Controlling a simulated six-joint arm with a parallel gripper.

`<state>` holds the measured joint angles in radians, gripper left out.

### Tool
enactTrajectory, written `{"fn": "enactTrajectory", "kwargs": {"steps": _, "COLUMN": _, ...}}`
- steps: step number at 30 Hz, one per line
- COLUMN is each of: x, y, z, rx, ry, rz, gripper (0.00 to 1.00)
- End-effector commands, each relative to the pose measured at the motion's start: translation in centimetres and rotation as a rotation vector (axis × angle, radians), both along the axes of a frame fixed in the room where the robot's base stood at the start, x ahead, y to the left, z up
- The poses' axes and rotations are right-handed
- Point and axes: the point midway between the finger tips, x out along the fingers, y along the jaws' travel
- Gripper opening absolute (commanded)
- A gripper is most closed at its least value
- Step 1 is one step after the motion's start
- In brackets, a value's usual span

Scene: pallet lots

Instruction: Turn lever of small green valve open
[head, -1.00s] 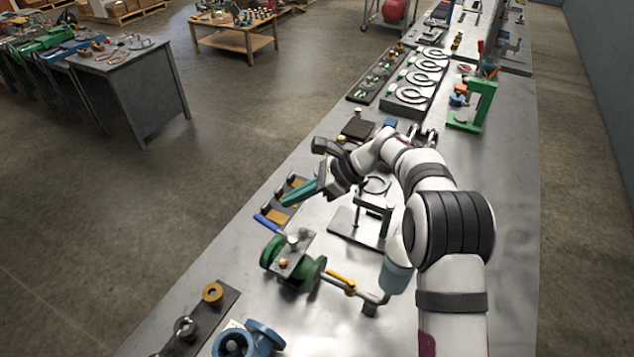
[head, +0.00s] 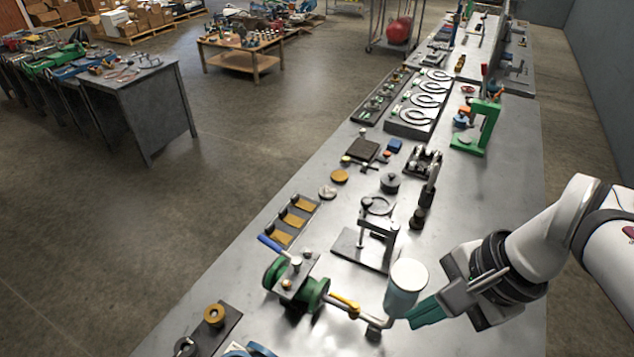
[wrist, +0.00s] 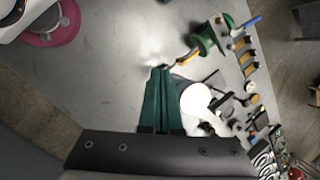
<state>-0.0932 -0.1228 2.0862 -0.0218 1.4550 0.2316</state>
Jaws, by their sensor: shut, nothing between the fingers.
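The small green valve (head: 297,284) lies on the bench in the lower middle of the head view. It has a metal plate on top, a blue handle (head: 269,243) at its far left and a yellow lever (head: 343,304) at its right. In the wrist view the valve (wrist: 207,40) is above and right of my fingertips, with the yellow lever (wrist: 187,58) nearest them. My gripper (head: 413,318) has teal fingers, shut and empty. It is right of the yellow lever, apart from it, beside a white and pale teal cylinder (head: 405,284).
A black stand (head: 365,248) is behind the cylinder. A tray with yellow blocks (head: 292,219) lies behind the valve. A dark plate with a brass ring (head: 214,314) is at the front left. The bench right of the stand is mostly clear.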

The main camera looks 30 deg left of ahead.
Motion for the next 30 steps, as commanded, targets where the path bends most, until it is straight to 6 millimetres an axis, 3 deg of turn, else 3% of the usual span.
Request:
{"fn": "enactTrajectory", "kwargs": {"steps": 3, "x": -2.6, "y": -2.2, "z": -0.5, "rx": -0.062, "ry": -0.092, "rz": 0.060, "gripper": 0.00}}
{"fn": "enactTrajectory", "kwargs": {"steps": 8, "x": -4.2, "y": -4.6, "z": -1.1, "rx": -0.166, "ry": -0.249, "rz": 0.158, "gripper": 0.00}}
{"fn": "enactTrajectory", "kwargs": {"steps": 11, "x": -2.1, "y": -5.0, "z": 0.0, "rx": -0.272, "ry": -0.409, "rz": 0.259, "gripper": 0.00}}
{"fn": "enactTrajectory", "kwargs": {"steps": 14, "x": 1.0, "y": -3.5, "z": 1.5, "rx": -0.328, "ry": -0.474, "rz": 0.311, "gripper": 0.00}}
{"fn": "enactTrajectory", "kwargs": {"steps": 20, "x": 6.4, "y": 2.4, "z": 2.8, "rx": -0.410, "ry": -0.517, "rz": 0.374, "gripper": 0.00}}
{"fn": "enactTrajectory", "kwargs": {"steps": 23, "x": 8.4, "y": 6.5, "z": 2.4, "rx": -0.458, "ry": -0.531, "rz": 0.397, "gripper": 0.00}}
{"fn": "enactTrajectory", "kwargs": {"steps": 26, "x": 9.9, "y": 11.9, "z": 1.3, "rx": -0.520, "ry": -0.558, "rz": 0.419, "gripper": 0.00}}
{"fn": "enactTrajectory", "kwargs": {"steps": 30, "x": 10.1, "y": 21.7, "z": -1.7, "rx": -0.610, "ry": -0.654, "rz": 0.434, "gripper": 0.00}}
